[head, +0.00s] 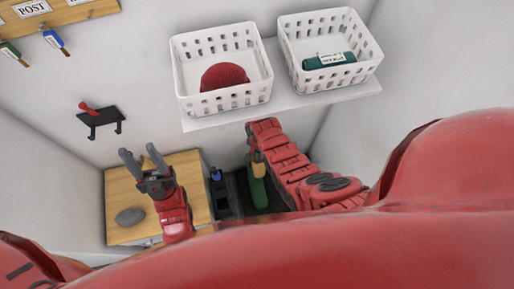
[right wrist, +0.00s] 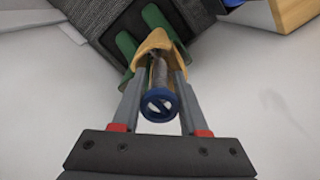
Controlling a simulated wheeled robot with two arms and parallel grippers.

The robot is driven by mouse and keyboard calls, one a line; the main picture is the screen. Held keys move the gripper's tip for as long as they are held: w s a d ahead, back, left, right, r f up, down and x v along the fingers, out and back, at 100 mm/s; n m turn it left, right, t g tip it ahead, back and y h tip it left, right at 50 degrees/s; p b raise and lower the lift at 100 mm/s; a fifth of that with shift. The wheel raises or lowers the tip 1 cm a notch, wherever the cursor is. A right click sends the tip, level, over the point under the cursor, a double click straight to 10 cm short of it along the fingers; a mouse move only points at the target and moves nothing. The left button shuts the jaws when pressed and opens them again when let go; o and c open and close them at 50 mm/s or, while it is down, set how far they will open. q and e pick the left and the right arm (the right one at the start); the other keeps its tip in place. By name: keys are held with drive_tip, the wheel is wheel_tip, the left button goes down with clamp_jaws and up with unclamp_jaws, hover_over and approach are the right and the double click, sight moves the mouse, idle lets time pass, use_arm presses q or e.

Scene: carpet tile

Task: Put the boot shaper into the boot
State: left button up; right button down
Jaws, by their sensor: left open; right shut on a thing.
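In the head view the right fingers are hidden behind my arm. My left gripper (head: 142,160) is open and empty above the wooden cabinet.
The wooden cabinet (head: 183,180) bears a grey stone (head: 130,217). A blue-topped dark object (head: 216,176) stands left of the boot. A wall shelf (head: 275,103) above holds two white baskets (head: 180,70) (head: 375,62).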

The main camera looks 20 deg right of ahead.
drive_tip(key=shift+s+r, duration=0.1)
drive_tip(key=shift+s, duration=0.1)
drive_tip(key=shift+w+a+b, duration=0.1)
drive_tip(key=shift+w+b, duration=0.15)
drive_tip(key=shift+b, duration=0.15)
drive_tip(key=shift+w+f+b, duration=0.2)
drive_tip(key=shift+w+b, duration=0.8)
drive_tip(key=shift+w+f+b, duration=0.2)
drive_tip(key=shift+w+b, duration=0.75)
drive_tip(key=shift+w, duration=0.05)
drive_tip(key=w+f+b, duration=0.1)
drive_tip(key=f+b, duration=1.1)
drive_tip(key=b, duration=0.1)
drive_tip(key=w+f+b, duration=0.2)
drive_tip(key=f+b, duration=1)
drive_tip(key=b, duration=0.1)
drive_tip(key=shift+w, duration=0.3)
idle(0.9)
drive_tip(key=shift+c, duration=1.8)
unclamp_jaws()
